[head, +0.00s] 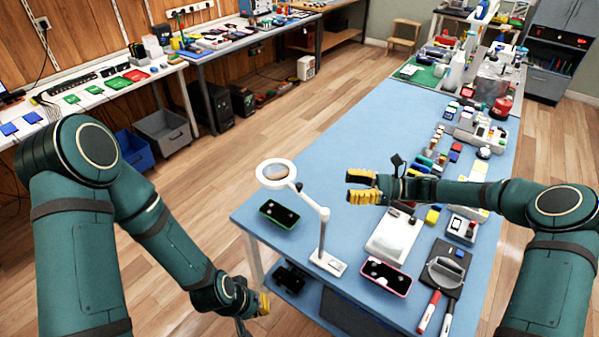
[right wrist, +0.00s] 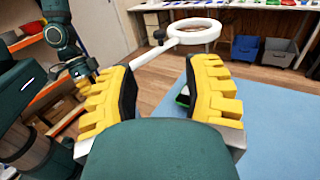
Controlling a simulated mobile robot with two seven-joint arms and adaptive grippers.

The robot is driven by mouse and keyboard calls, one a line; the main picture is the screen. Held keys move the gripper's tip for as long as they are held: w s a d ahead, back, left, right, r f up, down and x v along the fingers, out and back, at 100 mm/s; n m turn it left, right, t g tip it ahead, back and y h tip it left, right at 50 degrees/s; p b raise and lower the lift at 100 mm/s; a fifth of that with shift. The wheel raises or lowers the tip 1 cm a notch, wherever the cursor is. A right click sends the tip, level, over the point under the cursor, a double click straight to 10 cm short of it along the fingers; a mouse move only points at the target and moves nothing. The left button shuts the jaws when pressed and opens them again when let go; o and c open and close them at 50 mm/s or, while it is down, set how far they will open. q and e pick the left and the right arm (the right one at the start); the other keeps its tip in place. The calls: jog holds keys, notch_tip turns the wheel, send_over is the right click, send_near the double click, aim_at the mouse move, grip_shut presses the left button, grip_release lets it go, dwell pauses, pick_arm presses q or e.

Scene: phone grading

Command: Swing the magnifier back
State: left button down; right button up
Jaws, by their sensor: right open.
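The white magnifier (head: 325,232) stands near the left edge of the blue table, its base on the top and its ring (head: 276,169) up and to the left, above a green-edged phone (head: 279,214). My right gripper (head: 360,187) is open and empty, to the right of the magnifier's post and pointing left toward it. In the right wrist view the magnifier's arm (right wrist: 152,54) and ring show beyond the gap between the open yellow fingers (right wrist: 160,80); no contact is visible. My left gripper (head: 262,304) hangs low beside the table's left edge; its jaws are too small to read.
A pink-edged phone (head: 386,277) lies right of the magnifier's base, below a white box (head: 394,234). A dark tray (head: 446,268) and two markers are at the front right. Several small items line the table's right side. The middle back of the table is bare.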

aim_at(299, 184)
jog(key=a, duration=1.3)
jog(key=shift+w+a+p, duration=0.35)
jog(key=shift+w, duration=0.05)
grip_shut()
